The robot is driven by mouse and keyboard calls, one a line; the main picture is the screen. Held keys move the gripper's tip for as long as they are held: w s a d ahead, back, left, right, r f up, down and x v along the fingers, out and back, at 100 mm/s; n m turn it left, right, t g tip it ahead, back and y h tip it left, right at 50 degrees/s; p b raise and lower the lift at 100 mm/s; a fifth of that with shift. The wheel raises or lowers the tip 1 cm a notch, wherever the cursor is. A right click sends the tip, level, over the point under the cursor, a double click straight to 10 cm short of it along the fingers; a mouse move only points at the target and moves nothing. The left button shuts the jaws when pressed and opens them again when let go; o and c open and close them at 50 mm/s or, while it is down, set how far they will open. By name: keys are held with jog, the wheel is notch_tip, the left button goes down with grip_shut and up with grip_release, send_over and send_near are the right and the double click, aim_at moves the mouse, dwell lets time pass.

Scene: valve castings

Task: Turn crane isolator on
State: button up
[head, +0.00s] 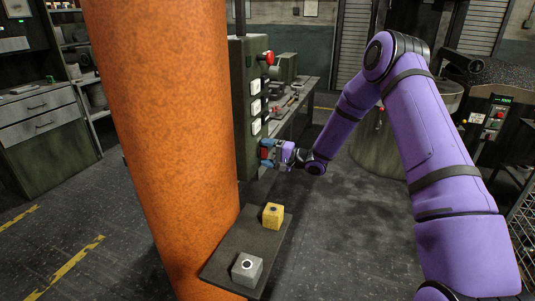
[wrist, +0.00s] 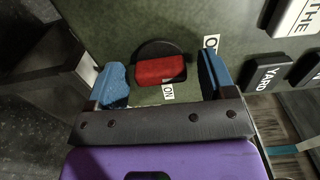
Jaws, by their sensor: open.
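The crane isolator is a red block handle (wrist: 160,70) on a black round base (wrist: 158,48), set low on a dark green cabinet (head: 243,110) in the head view. In the wrist view the handle lies crosswise. A white ON label (wrist: 168,92) is just below it. Another label (wrist: 211,42), starting with O, is up and right and partly covered by the right finger. My gripper (head: 268,150) is at the cabinet face. In the wrist view its blue-padded fingers are open on either side of the handle, with gaps between; the gripper also shows there (wrist: 163,77).
A red button (head: 267,57) and several white-labelled plates (head: 256,87) are above on the cabinet. An orange column (head: 165,130) stands close on the left. A dark shelf (head: 235,258) below bears a yellow box (head: 272,215) and a grey box (head: 246,269).

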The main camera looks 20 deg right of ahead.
jog(key=c, duration=0.9)
jog(key=shift+c, duration=0.2)
jog(key=shift+m, duration=0.3)
jog(key=m, duration=0.3)
jog(key=shift+m, duration=0.3)
jog(key=m, duration=1.3)
jog(key=shift+m, duration=0.3)
jog(key=shift+f, duration=0.1)
